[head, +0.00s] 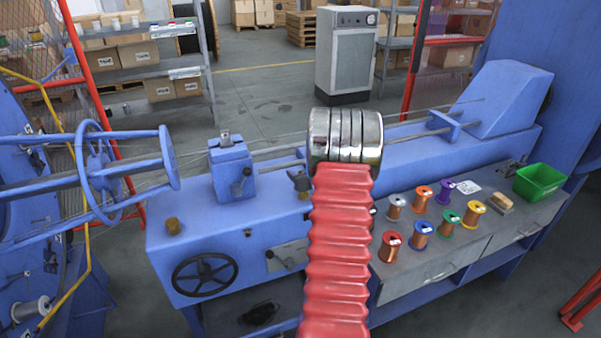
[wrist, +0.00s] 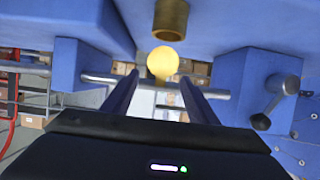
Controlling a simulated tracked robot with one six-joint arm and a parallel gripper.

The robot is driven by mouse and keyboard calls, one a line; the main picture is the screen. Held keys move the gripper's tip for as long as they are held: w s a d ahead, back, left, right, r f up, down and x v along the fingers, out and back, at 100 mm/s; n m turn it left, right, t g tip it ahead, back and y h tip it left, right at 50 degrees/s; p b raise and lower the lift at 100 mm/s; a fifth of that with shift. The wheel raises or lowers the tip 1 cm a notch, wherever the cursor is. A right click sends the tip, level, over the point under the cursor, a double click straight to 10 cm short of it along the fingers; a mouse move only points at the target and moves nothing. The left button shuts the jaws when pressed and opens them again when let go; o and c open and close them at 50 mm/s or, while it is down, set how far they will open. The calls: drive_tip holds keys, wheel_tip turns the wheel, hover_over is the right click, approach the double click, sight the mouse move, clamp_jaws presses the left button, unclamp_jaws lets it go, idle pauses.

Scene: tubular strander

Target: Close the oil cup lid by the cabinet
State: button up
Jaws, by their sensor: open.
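In the wrist view, which looks upside down, a brass oil cup (wrist: 170,20) juts from the blue machine surface. A round, bright yellow piece that looks like its lid (wrist: 162,62) sits apart from the cup's rim, as if swung open. My gripper (wrist: 160,80) is open and empty. Its two dark fingers point toward the cup, and the yellow piece shows between and just beyond their tips. I cannot tell whether they touch. In the head view my red arm covers the middle of the machine and hides most of the gripper. A brass cup-like piece (head: 173,226) also stands on the bed's left end.
A blue block (head: 230,168) with a lever stands on the bed; a levered block (wrist: 262,88) flanks the cup in the wrist view. A grey cabinet (head: 346,55) stands behind. Spools and a green bin (head: 540,181) lie on the right bench.

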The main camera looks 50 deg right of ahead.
drive_tip(key=shift+w+d+f, duration=0.25)
drive_tip(key=shift+w+d, duration=0.05)
drive_tip(key=shift+w, duration=0.2)
drive_tip(key=shift+c, duration=0.4)
drive_tip(key=c, duration=0.9)
drive_tip(key=shift+d, duration=0.15)
drive_tip(key=shift+c, duration=0.4)
